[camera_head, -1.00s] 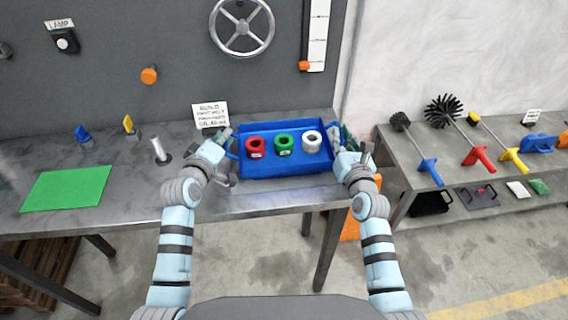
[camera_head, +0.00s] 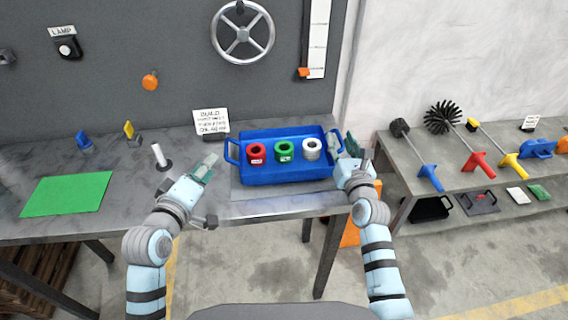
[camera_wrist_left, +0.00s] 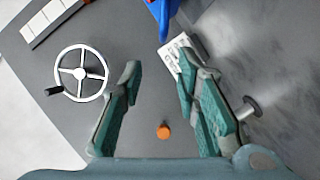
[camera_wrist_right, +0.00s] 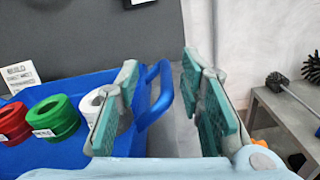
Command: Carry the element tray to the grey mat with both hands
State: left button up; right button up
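The blue element tray (camera_head: 285,175) holds a red, a green and a white ring-shaped element. It appears to rest level on a lighter grey patch that looks like the grey mat (camera_head: 245,192); its front edge shows below the tray. My left gripper (camera_head: 211,165) is open and empty, left of the tray and apart from its left handle (camera_head: 229,152). In the left wrist view nothing is between its fingers. My right gripper (camera_wrist_right: 165,100) is open, with the tray's right handle (camera_wrist_right: 158,97) between its spread fingers.
A green mat (camera_head: 67,194) lies at the left of the bench. A metal peg (camera_head: 159,156), blue and yellow pieces and a small sign (camera_head: 211,121) stand behind.

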jog(key=shift+s, duration=0.25)
jog(key=s, duration=0.4)
jog(key=s+d, duration=0.1)
jog(key=s, duration=0.6)
jog(key=shift+s+d, duration=0.15)
jog(key=shift+s, duration=0.15)
pick_arm(q)
jog(key=shift+s+a, duration=0.1)
jog(key=shift+s, duration=0.2)
pick_arm(e)
jog(key=shift+w, duration=0.1)
